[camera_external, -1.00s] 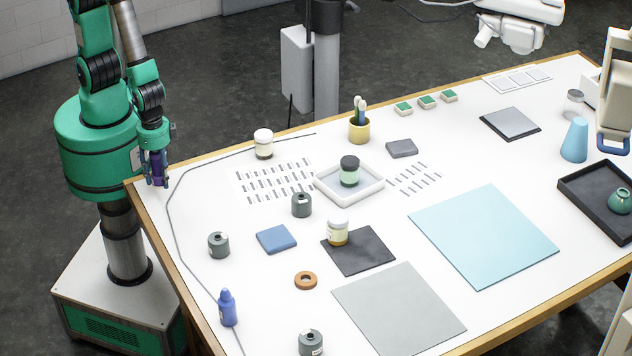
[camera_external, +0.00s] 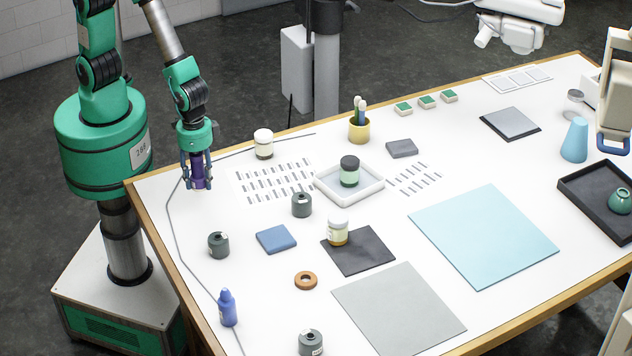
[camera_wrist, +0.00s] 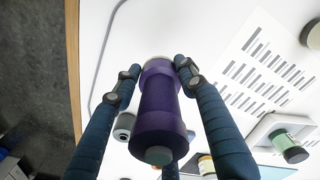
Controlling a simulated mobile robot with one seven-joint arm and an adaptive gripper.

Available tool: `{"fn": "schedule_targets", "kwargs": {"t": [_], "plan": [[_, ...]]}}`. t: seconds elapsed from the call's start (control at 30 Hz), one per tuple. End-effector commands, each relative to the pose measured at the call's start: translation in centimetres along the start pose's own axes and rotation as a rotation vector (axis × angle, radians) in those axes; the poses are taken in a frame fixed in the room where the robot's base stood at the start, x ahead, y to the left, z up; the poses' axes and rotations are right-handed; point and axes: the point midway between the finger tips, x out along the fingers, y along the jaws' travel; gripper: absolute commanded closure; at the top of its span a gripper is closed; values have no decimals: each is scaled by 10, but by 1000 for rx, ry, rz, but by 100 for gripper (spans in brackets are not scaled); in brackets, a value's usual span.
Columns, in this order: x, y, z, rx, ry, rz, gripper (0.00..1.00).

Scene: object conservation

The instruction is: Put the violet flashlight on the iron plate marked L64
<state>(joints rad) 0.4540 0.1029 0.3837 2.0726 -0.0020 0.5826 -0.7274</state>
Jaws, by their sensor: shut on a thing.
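My gripper (camera_external: 197,172) is shut on the violet flashlight (camera_external: 198,183) over the left end of the white table. In the wrist view, the flashlight (camera_wrist: 162,108) lies between the blue fingers of my gripper (camera_wrist: 157,72), with a purple body and a grey-green end cap. Whether it touches the tabletop I cannot tell. No L64 mark is legible. Possible plates are a dark square plate (camera_external: 372,258) with a yellowish jar (camera_external: 338,232) on it, and a grey metallic plate (camera_external: 510,123) on a dark base at the back right.
A white-lidded jar (camera_external: 263,144), a white tray (camera_external: 322,187) with a dark-lidded jar, grey canisters (camera_external: 301,205) and a blue block (camera_external: 276,239) stand around the middle. A blue bottle (camera_external: 228,308) is at the front left. A grey cable (camera_external: 167,215) curves along the left edge.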

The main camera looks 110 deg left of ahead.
Motion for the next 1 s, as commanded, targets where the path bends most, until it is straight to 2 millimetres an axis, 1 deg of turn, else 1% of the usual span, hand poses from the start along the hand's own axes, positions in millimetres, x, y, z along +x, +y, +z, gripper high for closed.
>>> {"fn": "schedule_targets", "kwargs": {"t": [0.03, 0.27, 0.53, 0.77, 0.9, 0.97, 1.0], "plan": [[-3, 3, -17, -32, 1, 1, 90], [-14, 9, -88, -169, 1, 2, 90], [-25, 4, -172, -328, 0, 3, 90], [-32, -12, -243, -465, 0, 4, 90], [-36, -26, -285, -549, 0, 4, 90], [-37, -32, -302, -583, -1, 4, 90], [-38, -38, -314, -608, -1, 4, 90]]}}
